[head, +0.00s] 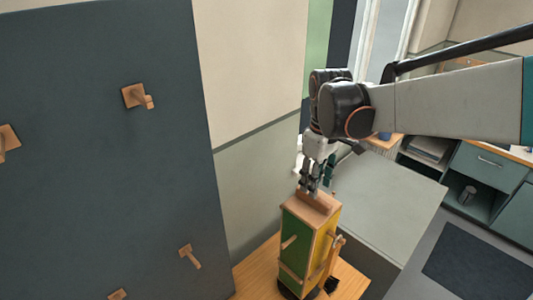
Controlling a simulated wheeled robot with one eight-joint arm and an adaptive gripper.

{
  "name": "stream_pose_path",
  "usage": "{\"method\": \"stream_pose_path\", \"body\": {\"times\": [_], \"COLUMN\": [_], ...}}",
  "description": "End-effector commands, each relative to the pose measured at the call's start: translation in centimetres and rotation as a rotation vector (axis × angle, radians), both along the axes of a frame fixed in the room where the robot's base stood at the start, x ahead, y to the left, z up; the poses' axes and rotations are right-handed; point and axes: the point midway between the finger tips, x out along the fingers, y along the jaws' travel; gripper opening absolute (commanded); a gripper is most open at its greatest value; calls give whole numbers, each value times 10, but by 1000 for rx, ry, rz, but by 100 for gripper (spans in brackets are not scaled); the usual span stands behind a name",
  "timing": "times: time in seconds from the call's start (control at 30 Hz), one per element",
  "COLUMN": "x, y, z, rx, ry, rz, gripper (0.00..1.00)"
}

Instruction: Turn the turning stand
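The turning stand appears to be the upright box-shaped block (297,240) with a green face on the left, a yellow face on the right and a wooden top. Short wooden pegs stick out from its faces. It stands upright on a wooden tabletop (258,268), on a dark base that is only partly visible. My gripper (312,190) points down at the wooden top piece of the stand, with its fingertips at or just above it. The fingers are small here, and I cannot tell whether they are closed on the top piece.
A tall dark panel (90,120) with wooden pegs fills the left side. A grey table surface (385,205) lies behind the stand to the right. Teal cabinets (488,165) stand at the far right, with a dark mat (480,260) on the floor.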

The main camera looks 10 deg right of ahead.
Motion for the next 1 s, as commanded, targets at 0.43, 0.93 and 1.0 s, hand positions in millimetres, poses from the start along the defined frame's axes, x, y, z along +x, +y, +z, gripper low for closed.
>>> {"method": "stream_pose_path", "body": {"times": [0.43,0.93,1.0], "x": [1,1,0], "y": [0,0,0], "z": [-52,-53,-52], "rx": [0,0,0], "ry": [0,0,0], "rz": [0,0,0], "gripper": [38,0,0]}}
